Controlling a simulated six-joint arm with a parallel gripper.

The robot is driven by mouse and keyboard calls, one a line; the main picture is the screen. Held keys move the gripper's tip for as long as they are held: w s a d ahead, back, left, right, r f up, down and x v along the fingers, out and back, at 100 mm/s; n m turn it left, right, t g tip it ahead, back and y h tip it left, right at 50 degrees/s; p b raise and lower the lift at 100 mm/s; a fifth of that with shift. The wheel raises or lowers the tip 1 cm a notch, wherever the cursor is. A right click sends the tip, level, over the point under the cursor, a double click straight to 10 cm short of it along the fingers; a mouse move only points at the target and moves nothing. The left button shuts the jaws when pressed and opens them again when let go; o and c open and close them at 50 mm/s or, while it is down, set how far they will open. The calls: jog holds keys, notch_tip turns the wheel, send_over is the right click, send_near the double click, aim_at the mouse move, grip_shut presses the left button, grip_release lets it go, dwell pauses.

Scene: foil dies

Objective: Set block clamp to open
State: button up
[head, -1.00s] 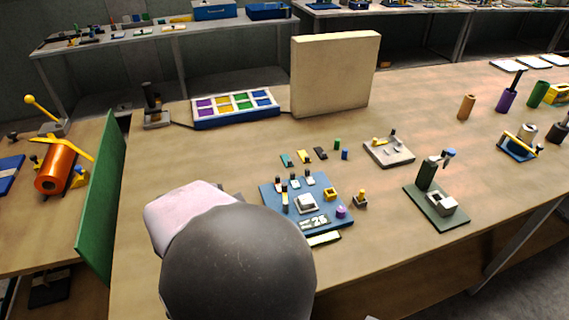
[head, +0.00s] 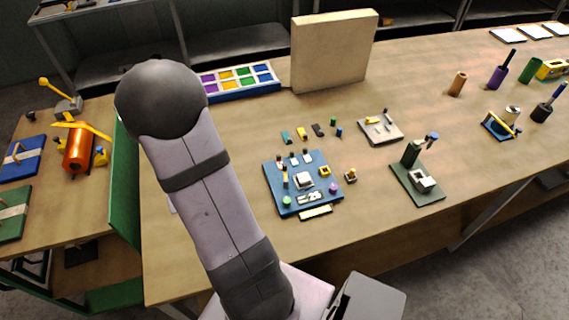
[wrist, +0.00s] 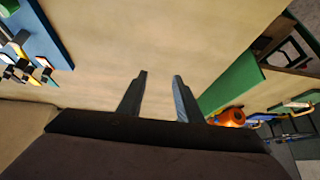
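The blue board (head: 270,181) lies on the wooden table in the middle of the head view. It carries a pale square block (head: 304,181), several small upright levers along its back and left, and a label that looks like 26. I cannot tell which part is the block clamp or how it is set. In the wrist view the board's corner (wrist: 52,42) shows at the upper left, with some levers. My gripper (wrist: 162,75) is open and empty over bare table, well apart from the board. The head view does not show my gripper's fingers.
A green upright panel (head: 124,190) stands along the table's left edge. Behind the board are a tall beige block (head: 333,52) and a tray of coloured squares (head: 238,92). A dark green fixture (head: 417,185) stands to the right. Bare table lies left of the board.

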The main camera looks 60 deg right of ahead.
jog(key=s+d+f+m+h+b, duration=0.1)
jog(key=s+d+f+m+h, duration=0.15)
jog(key=d, duration=0.35)
jog(key=s+d+f+m+h+b, duration=0.1)
jog(key=s+d+m+h, duration=0.15)
jog(key=d, duration=0.35)
jog(key=m+g+h, duration=0.2)
jog(key=g+h, duration=0.1)
jog(key=h, duration=0.1)
send_near(285, 166)
jog(key=x, duration=0.3)
jog(key=shift+w+f+b, duration=0.2)
jog(key=shift+w+b, duration=0.15)
jog(key=shift+s+d+r, duration=0.1)
jog(key=shift+s+r, duration=0.05)
jog(key=shift+s, duration=0.2)
jog(key=shift+w+d+f, duration=0.15)
jog(key=shift+d+f, duration=0.15)
jog(key=shift+d, duration=0.25)
jog(key=shift+p+x, duration=0.55)
jog(key=shift+x, duration=2.45)
jog(key=shift+w+r, duration=0.1)
grip_shut()
